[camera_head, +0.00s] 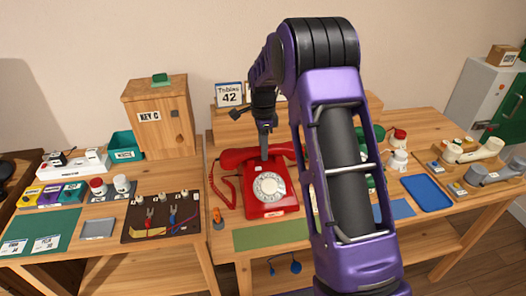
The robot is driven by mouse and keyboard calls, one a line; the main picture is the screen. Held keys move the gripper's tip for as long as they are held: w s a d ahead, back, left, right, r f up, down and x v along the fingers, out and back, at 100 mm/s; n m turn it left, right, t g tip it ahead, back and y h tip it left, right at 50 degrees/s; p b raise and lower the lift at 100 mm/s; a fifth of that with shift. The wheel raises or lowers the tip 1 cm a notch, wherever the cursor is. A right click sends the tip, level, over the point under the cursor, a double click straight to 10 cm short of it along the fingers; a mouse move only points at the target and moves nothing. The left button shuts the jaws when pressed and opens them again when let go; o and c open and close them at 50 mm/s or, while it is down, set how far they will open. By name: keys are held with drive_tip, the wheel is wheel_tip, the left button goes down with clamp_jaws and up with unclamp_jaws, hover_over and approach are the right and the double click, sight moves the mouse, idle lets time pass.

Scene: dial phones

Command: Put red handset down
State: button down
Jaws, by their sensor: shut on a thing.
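The red dial phone (253,204) stands on the middle table, its round white dial facing front. The red handset (237,156) lies crosswise over the top of the phone, its left end sticking out past the body. A coiled red cord hangs down at the phone's left. My gripper (264,153) points down from above and is shut on the red handset near its middle. Whether the handset touches the cradle or is just above it, I cannot tell. The handset's right end is partly hidden by my purple arm.
My arm hides much of the table right of the phone. A green mat (262,236) lies in front of it and an orange figure (217,216) stands front left. A blue tray (427,193) and pale handsets (480,151) are at right. A wooden box (158,128) stands behind left.

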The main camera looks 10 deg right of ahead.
wheel_tip(320, 180, up, 10)
drive_tip(key=shift+f+p, duration=0.1)
drive_tip(key=shift+p, duration=0.3)
drive_tip(key=s+d+f+b, duration=0.15)
drive_tip(key=s+f, duration=0.25)
drive_tip(key=s, duration=0.6)
drive_tip(key=s+a+f+b, duration=0.1)
drive_tip(key=s+f+b, duration=0.25)
drive_tip(key=s, duration=0.75)
drive_tip(key=f, duration=0.4)
drive_tip(key=f+b, duration=0.1)
drive_tip(key=f, duration=0.1)
drive_tip(key=shift+s+d+f, duration=0.15)
drive_tip(key=shift+d+f, duration=0.1)
drive_tip(key=shift+f, duration=0.05)
drive_tip(key=shift+f+b, duration=0.55)
drive_tip(key=shift+f, duration=1.4)
drive_tip(key=shift+f, duration=0.1)
drive_tip(key=shift+f, duration=0.15)
drive_tip(key=c, duration=0.5)
unclamp_jaws()
